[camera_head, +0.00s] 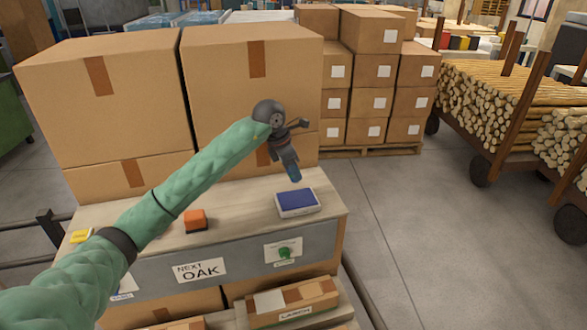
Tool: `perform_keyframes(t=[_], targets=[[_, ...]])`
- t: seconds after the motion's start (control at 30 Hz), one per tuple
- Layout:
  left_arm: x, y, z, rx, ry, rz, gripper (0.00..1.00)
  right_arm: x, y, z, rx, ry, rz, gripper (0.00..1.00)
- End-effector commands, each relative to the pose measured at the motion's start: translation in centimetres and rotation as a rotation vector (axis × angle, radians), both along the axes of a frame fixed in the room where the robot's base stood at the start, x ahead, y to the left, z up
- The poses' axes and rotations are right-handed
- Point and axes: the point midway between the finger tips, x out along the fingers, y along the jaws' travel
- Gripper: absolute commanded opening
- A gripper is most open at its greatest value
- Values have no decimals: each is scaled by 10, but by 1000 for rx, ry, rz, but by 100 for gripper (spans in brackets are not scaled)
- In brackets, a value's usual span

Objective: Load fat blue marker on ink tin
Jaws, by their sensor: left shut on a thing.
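The fat blue marker (293,173) is in my left gripper (289,160), which is shut on it and points down. The marker hangs roughly upright, just above and behind the ink tin as seen in the head view. The ink tin (298,211) is a flat pale box with a blue pad on top. It lies on the right part of the wooden bench top (245,219). A gap seems to show between marker and tin, but the exact height is hard to tell. My right gripper is not in view.
An orange block (195,220) and a yellow item (80,236) lie on the bench to the left. Large cardboard boxes (250,80) stand right behind the bench. A lower shelf holds a carton (292,301). The floor to the right is clear up to carts of logs (480,100).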

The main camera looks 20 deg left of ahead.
Motion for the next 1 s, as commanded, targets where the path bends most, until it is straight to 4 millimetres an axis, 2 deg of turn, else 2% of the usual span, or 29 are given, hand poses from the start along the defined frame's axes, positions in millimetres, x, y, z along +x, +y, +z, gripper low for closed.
perform_keyframes(t=[0.6,1.0], targets=[[-1,0,-50,0,2,-3,10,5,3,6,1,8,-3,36],[0,0,-57,0,0,-3,10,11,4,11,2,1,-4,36]])
